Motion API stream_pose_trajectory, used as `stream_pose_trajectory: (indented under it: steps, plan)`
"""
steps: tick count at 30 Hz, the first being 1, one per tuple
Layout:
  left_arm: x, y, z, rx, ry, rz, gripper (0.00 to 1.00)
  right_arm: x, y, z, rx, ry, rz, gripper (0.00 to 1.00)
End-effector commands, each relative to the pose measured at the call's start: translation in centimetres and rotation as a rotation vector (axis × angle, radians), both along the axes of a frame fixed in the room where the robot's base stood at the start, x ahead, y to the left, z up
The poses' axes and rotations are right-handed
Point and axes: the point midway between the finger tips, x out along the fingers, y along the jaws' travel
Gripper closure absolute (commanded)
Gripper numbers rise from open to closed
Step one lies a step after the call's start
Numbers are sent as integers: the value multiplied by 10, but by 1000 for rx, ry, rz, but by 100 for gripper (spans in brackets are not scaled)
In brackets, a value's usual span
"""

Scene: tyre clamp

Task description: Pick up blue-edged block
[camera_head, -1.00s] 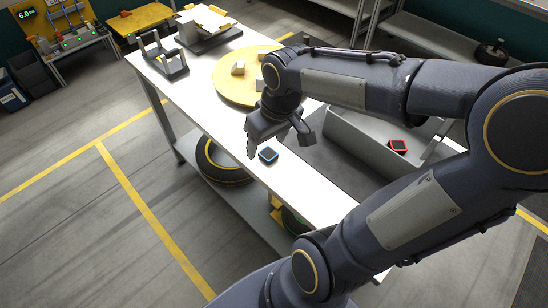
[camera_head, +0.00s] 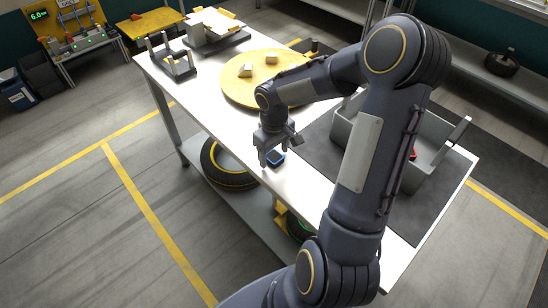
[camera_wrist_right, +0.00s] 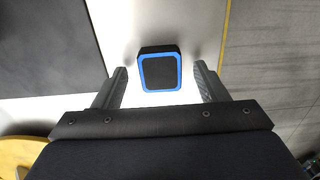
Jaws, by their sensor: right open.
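The blue-edged block (camera_head: 275,158) lies on the white table (camera_head: 203,110) near its front edge. In the right wrist view the block (camera_wrist_right: 160,70) is dark with a blue rim and sits between and just beyond my two fingertips, with a gap on each side. My right gripper (camera_head: 277,153) points down over the block and is open; it also shows in the right wrist view (camera_wrist_right: 160,80). Nothing is between its fingers that it grips. My left gripper is not in view.
A grey bin (camera_head: 436,160) stands right of my right arm, with a red-edged item (camera_head: 412,155) partly hidden in it. A round yellow board (camera_head: 240,95) with small blocks lies behind my gripper. A dark mat (camera_head: 400,218) covers the table's right part.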

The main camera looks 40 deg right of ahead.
Motion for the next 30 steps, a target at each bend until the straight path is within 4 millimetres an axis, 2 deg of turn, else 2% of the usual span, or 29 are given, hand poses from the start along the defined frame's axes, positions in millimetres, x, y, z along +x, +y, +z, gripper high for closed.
stream_pose_trajectory:
  steps: [8,20,30]
  plan:
    - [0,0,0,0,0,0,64,0,0,-5,0,-1,0,34]
    - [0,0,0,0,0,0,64,0,0,-4,0,-1,1,82]
    - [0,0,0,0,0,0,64,1,0,1,-1,-3,0,82]
